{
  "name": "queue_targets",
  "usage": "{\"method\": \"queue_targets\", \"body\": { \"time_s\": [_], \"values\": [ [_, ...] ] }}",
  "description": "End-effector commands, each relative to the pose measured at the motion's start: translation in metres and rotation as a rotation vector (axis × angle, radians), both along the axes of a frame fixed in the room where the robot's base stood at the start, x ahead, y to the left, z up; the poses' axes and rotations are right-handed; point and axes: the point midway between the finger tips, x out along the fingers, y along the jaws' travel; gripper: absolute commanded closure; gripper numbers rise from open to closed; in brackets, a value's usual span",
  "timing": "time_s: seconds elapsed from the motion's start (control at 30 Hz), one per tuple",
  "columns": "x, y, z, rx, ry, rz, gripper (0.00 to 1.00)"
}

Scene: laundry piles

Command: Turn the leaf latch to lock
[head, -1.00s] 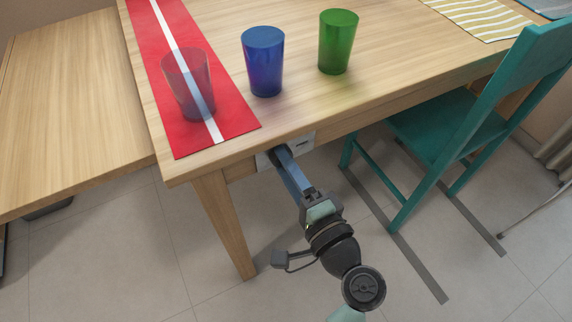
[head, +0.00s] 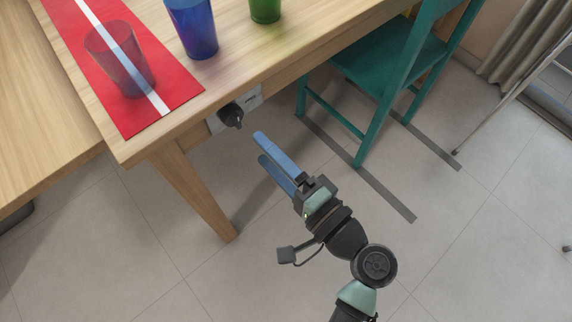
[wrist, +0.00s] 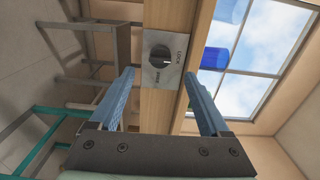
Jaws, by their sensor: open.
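The leaf latch is a black knob (head: 231,116) on a grey metal plate (head: 252,98), mounted on the table's apron below the top. In the wrist view the knob (wrist: 159,54) shows face-on, between and beyond my fingertips. A label reading LOCK is on the plate's right side, and a second small word is near its lower edge. I cannot tell for sure which label the knob points to. My gripper (head: 261,147) is open and empty, with its blue fingers apart from the knob, in front of it. It also shows in the wrist view (wrist: 159,74).
The wooden table (head: 290,55) carries a red runner (head: 70,35), a clear cup (head: 118,60), a blue cup (head: 192,28) and a green cup (head: 265,8). A table leg (head: 195,190) stands left of my gripper. A teal chair (head: 385,75) stands to the right. Floor around my arm is clear.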

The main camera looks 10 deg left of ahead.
Motion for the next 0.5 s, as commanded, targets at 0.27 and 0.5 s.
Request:
{"method": "queue_targets", "body": {
  "time_s": [0.27, 0.5],
  "values": [
    [-0.025, -0.033, 0.001, 0.000, 0.000, -0.001, 0.20],
    [-0.029, -0.038, 0.000, -0.001, -0.001, 0.000, 0.20]
  ]
}}
